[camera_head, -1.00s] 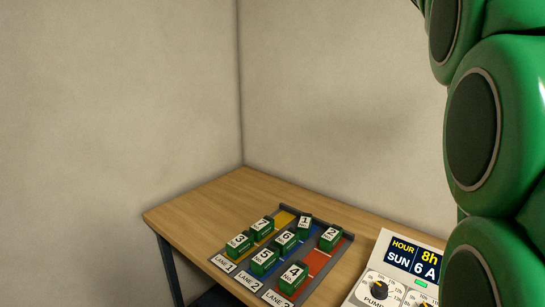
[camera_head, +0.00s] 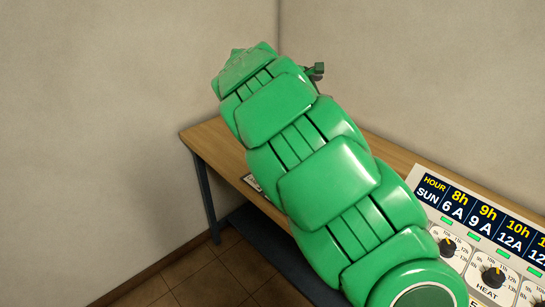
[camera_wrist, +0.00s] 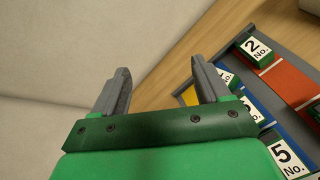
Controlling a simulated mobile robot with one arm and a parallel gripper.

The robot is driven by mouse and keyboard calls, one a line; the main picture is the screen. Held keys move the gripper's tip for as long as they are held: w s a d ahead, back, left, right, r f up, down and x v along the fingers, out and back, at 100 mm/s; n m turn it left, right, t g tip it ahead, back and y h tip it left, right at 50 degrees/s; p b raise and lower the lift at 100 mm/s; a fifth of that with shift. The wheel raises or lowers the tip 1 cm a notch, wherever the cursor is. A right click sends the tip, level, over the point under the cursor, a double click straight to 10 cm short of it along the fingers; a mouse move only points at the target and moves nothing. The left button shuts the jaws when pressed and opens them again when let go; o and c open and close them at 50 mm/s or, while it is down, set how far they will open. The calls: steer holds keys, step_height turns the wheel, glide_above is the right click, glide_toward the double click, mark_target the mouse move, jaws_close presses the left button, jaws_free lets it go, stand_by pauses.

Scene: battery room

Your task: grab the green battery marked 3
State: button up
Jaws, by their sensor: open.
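The green battery marked 3 does not show in either current view; my arm covers most of the battery board in the head view. In the wrist view, my gripper (camera_wrist: 160,82) is open, with nothing between its two grey fingers. Past its right finger lies part of the lane board (camera_wrist: 285,80), with red, blue and yellow strips. The battery marked 2 (camera_wrist: 256,52) and the battery marked 5 (camera_wrist: 288,158) show clearly there. Two more batteries are partly hidden by the finger and wrist.
The wooden table (camera_head: 215,140) stands in the room corner against pale walls. A control panel (camera_head: 485,235) with dials and an hour display is at its right. Bare wood (camera_wrist: 185,60) and wall lie ahead of my fingers in the wrist view.

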steer(key=s+a+f+n, duration=0.2)
steer(key=a+f, duration=0.4)
steer(key=f, duration=0.2)
steer(key=s+a+f+n, duration=0.3)
steer(key=a+f, duration=0.4)
steer(key=f, duration=0.1)
steer(key=s+a+f+n, duration=0.2)
steer(key=a+f, duration=0.4)
steer(key=f, duration=0.3)
steer(key=shift+s+a+n+t+y, duration=0.2)
steer(key=shift+n+t+y, duration=0.2)
steer(key=shift+n, duration=0.1)
steer(key=shift+a+f, duration=0.1)
steer(key=shift+f, duration=0.2)
steer(key=shift+w+d+f, duration=0.1)
steer(key=shift+d, duration=0.1)
steer(key=shift+r+x, duration=0.15)
steer(key=shift+x, duration=1.65)
steer(key=shift+r+x, duration=0.15)
steer(key=shift+x, duration=1.6)
steer(key=shift+w+d, duration=0.1)
steer(key=shift+c, duration=0.3)
jaws_close()
